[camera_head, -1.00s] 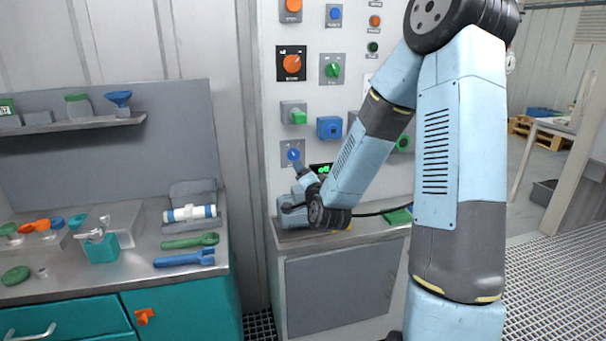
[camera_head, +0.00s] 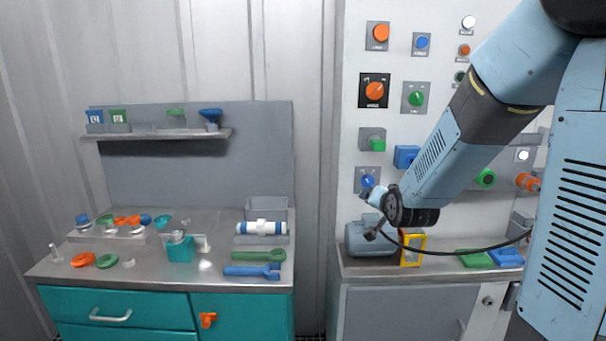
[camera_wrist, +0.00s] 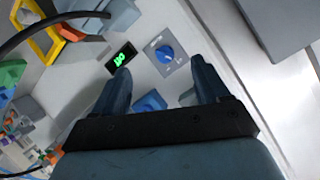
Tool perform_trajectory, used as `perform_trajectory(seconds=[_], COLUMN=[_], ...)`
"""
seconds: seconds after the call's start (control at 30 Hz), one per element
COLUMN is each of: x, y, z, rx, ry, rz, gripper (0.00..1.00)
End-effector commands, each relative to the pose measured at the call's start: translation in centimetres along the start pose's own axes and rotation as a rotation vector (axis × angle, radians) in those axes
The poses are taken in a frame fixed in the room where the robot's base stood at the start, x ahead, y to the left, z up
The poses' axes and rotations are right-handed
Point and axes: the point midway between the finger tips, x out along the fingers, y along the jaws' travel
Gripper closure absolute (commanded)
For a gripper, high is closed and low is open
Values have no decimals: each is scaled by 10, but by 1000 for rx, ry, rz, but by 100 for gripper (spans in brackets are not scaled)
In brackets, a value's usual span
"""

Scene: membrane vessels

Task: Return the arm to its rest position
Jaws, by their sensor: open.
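My gripper (camera_wrist: 160,95) is open in the wrist view, its two dark blue fingers apart with nothing held between them. Beyond the fingertips are a blue knob (camera_wrist: 165,54) on a grey plate and a small display with green digits (camera_wrist: 120,58). In the head view my arm reaches down from the upper right, and its wrist end is in front of the control panel, close to the blue knob (camera_head: 368,181). The fingers are small in the head view, and whether they touch the knob cannot be told there.
The control panel (camera_head: 440,60) carries several knobs and buttons. A grey case (camera_head: 368,240) and a yellow frame (camera_head: 413,250) stand on the ledge below my wrist. A black cable loops under the arm. The bench (camera_head: 215,255) at left holds wrenches, caps and a white-blue cylinder (camera_head: 263,228).

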Motion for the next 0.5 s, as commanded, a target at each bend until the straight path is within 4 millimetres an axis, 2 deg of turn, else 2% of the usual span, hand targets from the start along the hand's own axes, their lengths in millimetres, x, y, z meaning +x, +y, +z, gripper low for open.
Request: perform_trajectory(seconds=[0.27,0.5], x=[-65,-133], y=[-3,2], z=[-7,-7], rx=[-188,-307], ry=[-142,-277], rz=[112,187], gripper=[26,26])
